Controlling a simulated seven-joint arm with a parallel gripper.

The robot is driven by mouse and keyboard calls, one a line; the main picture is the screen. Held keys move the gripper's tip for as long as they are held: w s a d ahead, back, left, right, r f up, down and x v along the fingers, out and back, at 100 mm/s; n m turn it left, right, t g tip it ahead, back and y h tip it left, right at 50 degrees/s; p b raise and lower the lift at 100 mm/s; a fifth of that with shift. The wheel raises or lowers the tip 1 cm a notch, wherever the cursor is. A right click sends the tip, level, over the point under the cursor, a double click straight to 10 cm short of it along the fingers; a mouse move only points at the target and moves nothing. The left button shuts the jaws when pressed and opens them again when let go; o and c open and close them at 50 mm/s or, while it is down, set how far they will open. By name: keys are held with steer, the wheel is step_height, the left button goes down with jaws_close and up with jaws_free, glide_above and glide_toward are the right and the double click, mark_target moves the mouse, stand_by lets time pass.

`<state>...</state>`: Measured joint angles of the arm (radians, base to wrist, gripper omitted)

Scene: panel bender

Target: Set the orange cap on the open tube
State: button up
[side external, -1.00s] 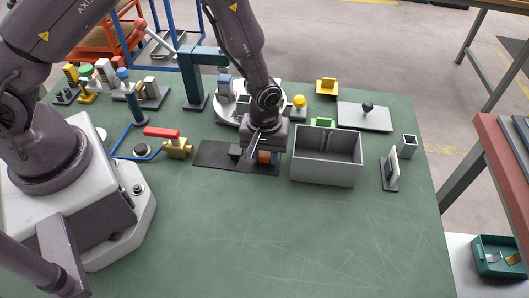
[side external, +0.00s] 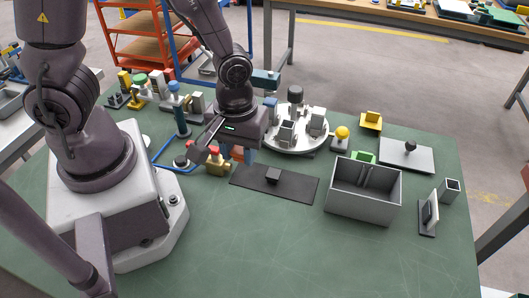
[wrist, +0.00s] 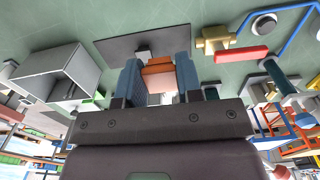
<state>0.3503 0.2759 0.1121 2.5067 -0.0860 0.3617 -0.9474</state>
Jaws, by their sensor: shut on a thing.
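My gripper (side external: 238,160) is shut on the orange cap (wrist: 158,76). The cap sits between its two blue fingers in the wrist view. In the side view the gripper hangs left of the black plate (side external: 300,188), near the red-handled valve, and the cap is mostly hidden by the fingers. A grey square open tube (side external: 449,191) stands upright at the right of the table, apart from the gripper. Other grey square tubes (side external: 287,133) stand on the round white turntable (side external: 300,148); I cannot tell which tube is the task's one.
A grey open bin (side external: 363,205) stands right of the plate. The brass valve (side external: 217,167) with a red handle is close to my gripper. A yellow-knobbed part (side external: 341,136) and a flat grey plate (side external: 408,158) are further back. The front of the table is clear.

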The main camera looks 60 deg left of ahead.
steer(key=shift+s+a+r, duration=0.15)
steer(key=shift+s+r, duration=0.05)
steer(key=shift+s, duration=0.15)
steer(key=shift+s+a, duration=0.15)
steer(key=shift+a, duration=0.15)
steer(key=w+a, duration=0.2)
steer(key=w, duration=0.3)
steer(key=w+a+r, duration=0.1)
steer(key=w+a, duration=0.2)
steer(key=w, duration=0.3)
steer(key=w+a, duration=0.3)
steer(key=w, duration=0.2)
steer(key=shift+w+a+r, duration=0.2)
steer(key=shift+w+r, duration=0.15)
steer(key=shift+w, duration=0.05)
steer(key=shift+s+f, duration=0.15)
steer(key=shift+f, duration=3)
steer(key=shift+f, duration=0.25)
steer(key=o, duration=1.2)
steer(key=shift+o, duration=0.2)
